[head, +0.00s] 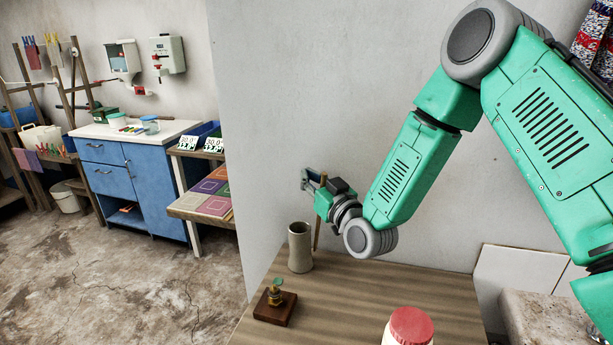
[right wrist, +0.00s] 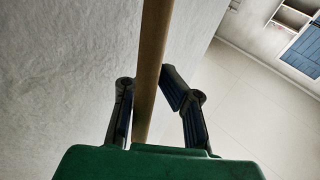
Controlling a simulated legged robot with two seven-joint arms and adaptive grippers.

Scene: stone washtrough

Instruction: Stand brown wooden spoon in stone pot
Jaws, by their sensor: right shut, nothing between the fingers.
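The stone pot (head: 300,248), a pale grey-beige cylinder, stands upright on the wooden table near its back left edge. The brown wooden spoon (head: 318,233) is a thin upright shaft just right of the pot's rim, apparently outside the pot; its lower end is hard to make out. My right gripper (head: 313,182) is at the spoon's upper part, above the pot, and is shut. In the right wrist view the spoon shaft (right wrist: 152,65) runs lengthwise in line with the fingers; I cannot tell if they touch it. My left gripper is out of view.
On the table (head: 345,300) are a dark wooden block with a brass-and-green fitting (head: 275,300) and a red-lidded jar (head: 410,328). The wall (head: 290,120) rises close behind. A stone trough edge (head: 540,320) is at right. The table's middle is clear.

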